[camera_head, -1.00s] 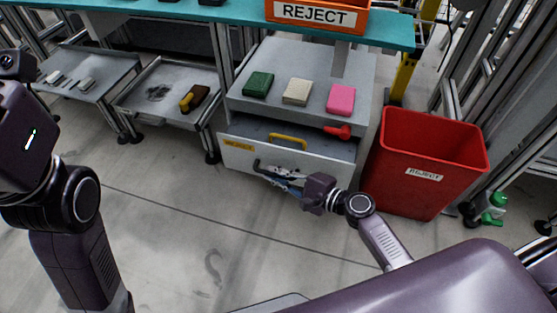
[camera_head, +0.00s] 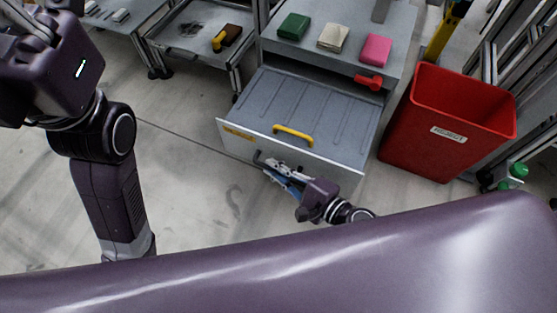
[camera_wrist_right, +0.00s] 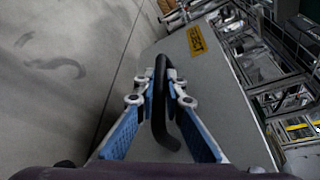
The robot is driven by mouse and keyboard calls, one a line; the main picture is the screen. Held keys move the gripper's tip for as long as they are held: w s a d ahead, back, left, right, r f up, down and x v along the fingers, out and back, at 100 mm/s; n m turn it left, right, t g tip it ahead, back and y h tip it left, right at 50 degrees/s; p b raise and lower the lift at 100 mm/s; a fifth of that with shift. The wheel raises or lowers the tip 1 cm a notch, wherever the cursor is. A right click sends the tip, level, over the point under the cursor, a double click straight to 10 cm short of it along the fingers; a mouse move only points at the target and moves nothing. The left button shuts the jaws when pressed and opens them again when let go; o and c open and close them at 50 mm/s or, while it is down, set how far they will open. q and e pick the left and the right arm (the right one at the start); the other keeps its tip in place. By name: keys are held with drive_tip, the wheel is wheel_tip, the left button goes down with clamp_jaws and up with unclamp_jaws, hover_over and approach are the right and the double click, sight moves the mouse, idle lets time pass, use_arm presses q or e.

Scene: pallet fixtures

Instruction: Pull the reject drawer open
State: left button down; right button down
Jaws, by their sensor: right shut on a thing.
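The grey reject drawer (camera_head: 320,110) stands well out from its cabinet, and its ribbed floor shows in the head view. A yellow label (camera_wrist_right: 196,41) is on its front panel. My right gripper (camera_head: 264,162) is at the front panel, shut on the black bar handle (camera_wrist_right: 159,85), which passes between its two blue-padded fingers in the wrist view. A yellow handle-shaped piece (camera_head: 293,133) shows at the drawer's front edge. My left arm is at the upper left; its gripper fingers are not clearly visible.
A green block (camera_head: 293,26), a cream block (camera_head: 333,37) and a pink block (camera_head: 376,49) sit on the cabinet top. A red-handled item (camera_head: 369,82) is at the drawer's back right. A red bin (camera_head: 400,142) stands close to the right. The floor in front is clear.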

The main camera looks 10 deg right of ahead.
idle(0.3)
drive_tip(key=c, duration=2.3)
unclamp_jaws()
drive_tip(key=shift+s, duration=0.15)
drive_tip(key=v, duration=1.2)
